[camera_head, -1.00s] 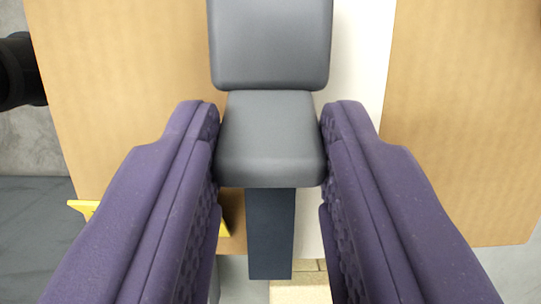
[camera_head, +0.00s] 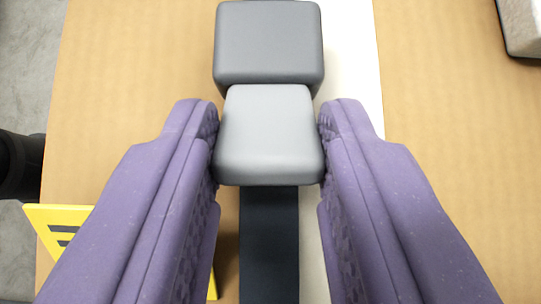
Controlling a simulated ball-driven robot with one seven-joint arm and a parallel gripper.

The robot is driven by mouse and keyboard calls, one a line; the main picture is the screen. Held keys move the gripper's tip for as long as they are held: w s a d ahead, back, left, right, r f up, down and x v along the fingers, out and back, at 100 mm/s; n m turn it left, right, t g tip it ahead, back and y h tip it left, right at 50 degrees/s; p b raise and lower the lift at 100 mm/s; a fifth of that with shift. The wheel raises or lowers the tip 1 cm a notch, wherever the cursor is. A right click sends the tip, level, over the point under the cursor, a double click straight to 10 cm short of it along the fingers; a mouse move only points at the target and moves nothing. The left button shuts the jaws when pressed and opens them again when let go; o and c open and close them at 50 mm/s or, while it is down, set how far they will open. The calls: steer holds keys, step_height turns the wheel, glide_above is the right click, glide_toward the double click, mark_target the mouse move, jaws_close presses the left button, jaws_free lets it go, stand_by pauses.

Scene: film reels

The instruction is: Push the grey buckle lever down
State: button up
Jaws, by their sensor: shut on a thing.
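The grey buckle lever (camera_head: 268,135) is a smooth light-grey block between the two purple fingers of my gripper (camera_head: 269,148). Both fingertips touch its sides, so my gripper is shut on it. A second, darker grey block (camera_head: 268,45) sits directly beyond it, higher in the picture, and the two meet at a narrow seam. A dark strap-like bar (camera_head: 268,245) runs below the lever toward the bottom edge of the picture.
A tan board (camera_head: 450,170) lies around and under these parts, with a white strip (camera_head: 350,60) right of the blocks. A yellow piece with dark marks (camera_head: 60,220) is at lower left. A dark round object (camera_head: 20,165) is at the left edge. A grey-topped block (camera_head: 520,25) is at upper right.

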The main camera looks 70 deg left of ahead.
stand_by(0.3)
steer(key=o, duration=1.1)
steer(key=shift+c, duration=0.2)
steer(key=shift+d, duration=0.1)
steer(key=v, duration=0.7)
steer(key=shift+s+d+r+p, duration=0.1)
steer(key=shift+d+r+p, duration=0.1)
steer(key=shift+r+p, duration=0.1)
